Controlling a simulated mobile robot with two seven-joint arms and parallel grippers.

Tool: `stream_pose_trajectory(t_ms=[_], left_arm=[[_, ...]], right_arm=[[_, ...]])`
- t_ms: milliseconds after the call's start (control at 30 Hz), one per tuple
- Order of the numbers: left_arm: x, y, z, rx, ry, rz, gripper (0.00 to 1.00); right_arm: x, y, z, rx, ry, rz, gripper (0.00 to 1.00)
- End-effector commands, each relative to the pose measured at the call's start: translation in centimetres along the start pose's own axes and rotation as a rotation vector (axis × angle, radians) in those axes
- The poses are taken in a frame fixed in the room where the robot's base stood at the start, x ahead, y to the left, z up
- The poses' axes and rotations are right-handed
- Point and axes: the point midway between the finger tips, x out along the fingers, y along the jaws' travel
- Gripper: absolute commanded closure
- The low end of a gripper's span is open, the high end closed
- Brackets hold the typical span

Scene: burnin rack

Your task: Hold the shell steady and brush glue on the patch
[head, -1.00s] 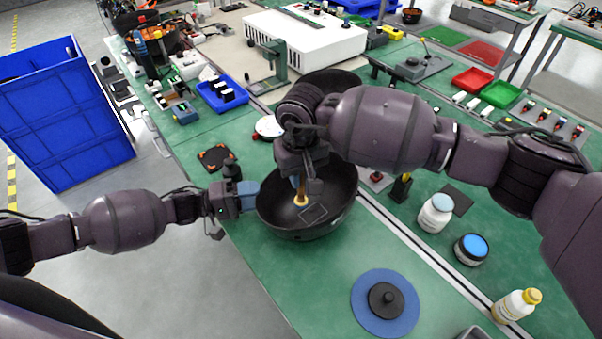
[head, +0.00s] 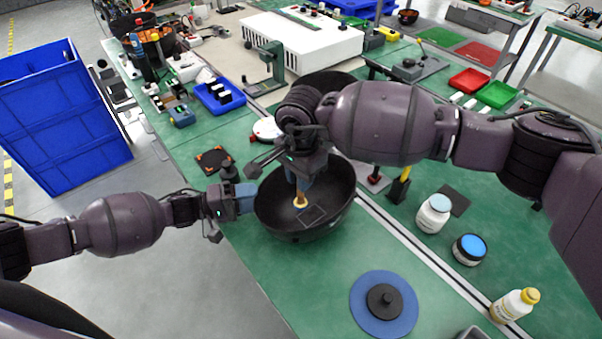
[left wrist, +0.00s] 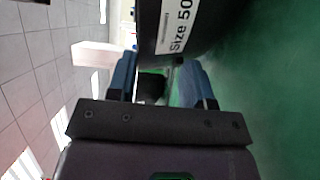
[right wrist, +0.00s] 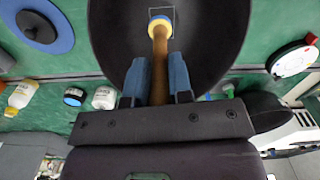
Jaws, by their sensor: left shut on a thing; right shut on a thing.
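The shell (head: 334,190) is a black bowl lying open side up on the green table. A label reading "Size 50" shows on the shell in the left wrist view (left wrist: 176,25). My left gripper (head: 250,194) is shut on the shell's left edge; the exact grip is partly hidden. My right gripper (head: 301,178) points down into the shell, shut on a wooden-handled brush (right wrist: 159,50). The brush's pale yellow head (head: 300,202) is at the upper left edge of the patch (head: 315,217), a thin-outlined square inside the shell. I cannot tell if it touches.
A white jar (head: 433,213), a blue-lidded jar (head: 469,248) and a yellow-capped bottle (head: 514,306) stand at the right. A blue disc (head: 361,322) with a black knob lies in front. A black pad with orange corners (head: 214,160) lies behind my left gripper.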

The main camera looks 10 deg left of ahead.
Motion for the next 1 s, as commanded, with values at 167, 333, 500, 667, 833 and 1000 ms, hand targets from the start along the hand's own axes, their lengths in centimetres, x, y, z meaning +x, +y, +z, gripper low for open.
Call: stream_pose_trajectory(t_ms=[167,333,500,667,833,1000], left_arm=[[0.0,-0.1,0.1,-0.001,-0.001,-0.001,0.81],[0.0,-0.1,0.1,-0.001,0.0,-0.001,0.81],[0.0,-0.1,0.1,-0.001,0.0,-0.001,0.81],[0.0,-0.1,0.1,-0.001,0.0,-0.001,0.81],[0.0,-0.1,0.1,-0.001,0.0,-0.001,0.81],[0.0,-0.1,0.1,-0.001,0.0,-0.001,0.81]], right_arm=[[0.0,-0.1,0.2,0.209,0.001,0.0,1.0],[0.0,-0.1,0.3,0.341,0.001,-0.001,1.0],[0.2,-0.1,0.3,0.389,0.001,0.0,1.0],[0.9,-0.1,0.3,0.392,-0.001,0.001,1.0],[2.3,-0.1,0.3,0.391,-0.001,0.0,1.0],[3.8,-0.1,0.3,0.392,-0.001,0.001,1.0]])
